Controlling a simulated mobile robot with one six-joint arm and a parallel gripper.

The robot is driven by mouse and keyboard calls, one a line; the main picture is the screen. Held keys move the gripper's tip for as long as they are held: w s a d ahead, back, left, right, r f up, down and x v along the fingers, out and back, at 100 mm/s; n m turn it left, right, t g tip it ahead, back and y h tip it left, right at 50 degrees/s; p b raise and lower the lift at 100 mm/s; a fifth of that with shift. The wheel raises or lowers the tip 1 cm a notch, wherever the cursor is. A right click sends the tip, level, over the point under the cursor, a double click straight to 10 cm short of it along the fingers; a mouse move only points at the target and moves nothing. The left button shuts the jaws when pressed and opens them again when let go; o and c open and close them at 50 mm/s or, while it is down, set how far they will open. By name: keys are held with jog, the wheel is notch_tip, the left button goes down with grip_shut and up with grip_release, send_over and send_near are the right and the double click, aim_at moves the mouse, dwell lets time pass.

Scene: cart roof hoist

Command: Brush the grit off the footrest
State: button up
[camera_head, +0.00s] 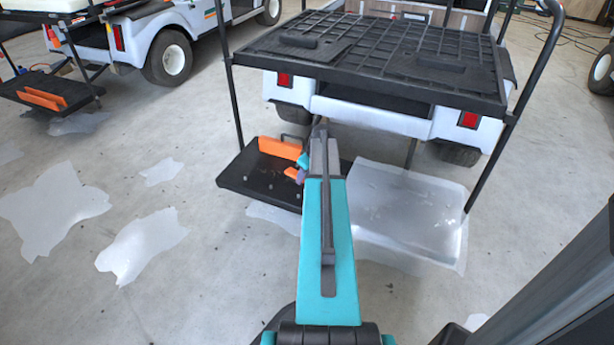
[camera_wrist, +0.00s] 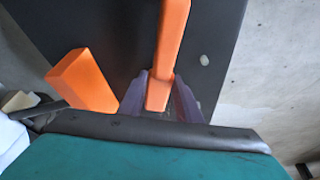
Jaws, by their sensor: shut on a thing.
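The footrest (camera_head: 243,181) is a flat black plate low behind the cart. Several small pale bits of grit lie on it, and one bit of grit (camera_wrist: 204,60) shows in the wrist view beside the held bar. My gripper (camera_head: 301,171) is over the footrest's right part. In the wrist view its purple fingers (camera_wrist: 160,98) are shut on an orange bar (camera_wrist: 170,35), seemingly the brush handle. No bristles are visible. A separate orange block (camera_wrist: 82,82) lies to the left there. In the head view a wide orange block (camera_head: 280,148) stands at the footrest's back edge. My arm hides the footrest's right side.
The cart's black rear deck (camera_head: 385,60) overhangs behind the footrest, with black upright rails (camera_head: 230,95) at its sides. A pale glossy panel (camera_head: 405,210) lies to the right. Another cart (camera_head: 150,40) stands at the upper left. The floor at left is open, with shiny patches.

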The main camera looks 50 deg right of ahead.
jog(key=shift+w+a+p, duration=0.8)
jog(key=shift+w+a, duration=0.1)
jog(key=shift+w, duration=2.7)
jog(key=shift+w+a+p, duration=0.8)
jog(key=shift+w+a, duration=0.05)
jog(key=shift+w, duration=2.7)
jog(key=shift+w+a+p, duration=0.8)
jog(key=shift+w+a, duration=0.1)
jog(key=shift+w, duration=2.7)
jog(key=shift+s, duration=0.1)
